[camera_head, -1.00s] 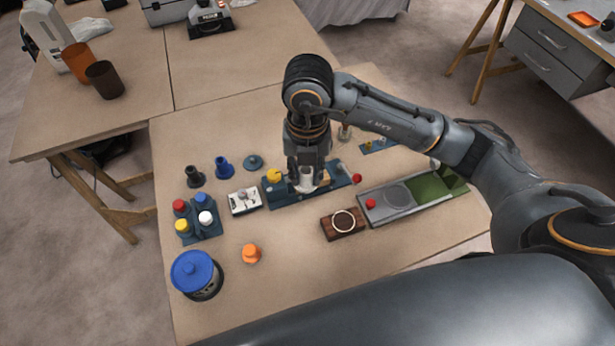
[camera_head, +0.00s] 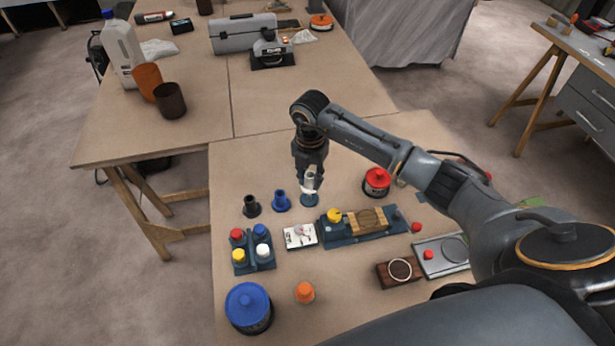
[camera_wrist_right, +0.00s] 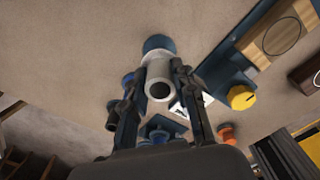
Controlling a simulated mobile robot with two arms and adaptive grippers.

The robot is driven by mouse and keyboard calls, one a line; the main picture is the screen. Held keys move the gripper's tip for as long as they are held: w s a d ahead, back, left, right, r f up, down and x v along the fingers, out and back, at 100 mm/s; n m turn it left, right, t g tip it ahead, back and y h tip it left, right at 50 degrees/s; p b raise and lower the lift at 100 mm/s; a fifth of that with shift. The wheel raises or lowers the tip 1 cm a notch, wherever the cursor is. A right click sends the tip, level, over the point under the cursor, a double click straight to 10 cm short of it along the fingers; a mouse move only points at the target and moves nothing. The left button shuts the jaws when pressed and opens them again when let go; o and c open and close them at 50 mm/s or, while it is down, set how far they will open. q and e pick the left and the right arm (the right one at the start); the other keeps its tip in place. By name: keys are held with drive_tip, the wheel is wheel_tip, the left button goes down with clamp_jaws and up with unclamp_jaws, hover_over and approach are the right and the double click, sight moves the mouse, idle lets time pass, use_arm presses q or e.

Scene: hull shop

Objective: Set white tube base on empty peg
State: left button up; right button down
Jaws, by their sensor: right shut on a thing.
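My right gripper (camera_head: 311,178) is shut on the white tube (camera_head: 311,181), which is roughly upright. A round blue-grey base (camera_head: 309,200) lies directly under the tube, at the right end of a row with a black flanged piece (camera_head: 251,206) and a blue flanged piece (camera_head: 281,201). The peg on that base is hidden by the tube and fingers. I cannot tell whether the tube touches the base. In the right wrist view the white tube (camera_wrist_right: 160,76) sits between both fingers, its open end toward the camera, with the blue-grey base (camera_wrist_right: 158,43) just beyond. My left gripper is out of view.
A blue fixture (camera_head: 349,238) with a wooden block and yellow knob stands right of the base. A white card-like block (camera_head: 300,236), a rack (camera_head: 262,265) with coloured caps and a red-topped container (camera_head: 377,180) are nearby. Bare tabletop lies behind the row.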

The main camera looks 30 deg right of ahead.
sight(309, 195)
wheel_tip(309, 195, down, 3)
drive_tip(key=shift+f+b, duration=0.15)
drive_tip(key=shift+b, duration=0.9)
drive_tip(key=shift+f+b, duration=0.35)
drive_tip(key=shift+f, duration=0.15)
drive_tip(key=shift+f+b, duration=0.35)
drive_tip(key=shift+f, duration=0.3)
drive_tip(key=c, duration=1.3)
unclamp_jaws()
drive_tip(key=shift+c, duration=0.2)
drive_tip(key=shift+r, duration=0.15)
wheel_tip(309, 195, up, 11)
drive_tip(key=p, duration=0.8)
drive_tip(key=shift+p, duration=0.3)
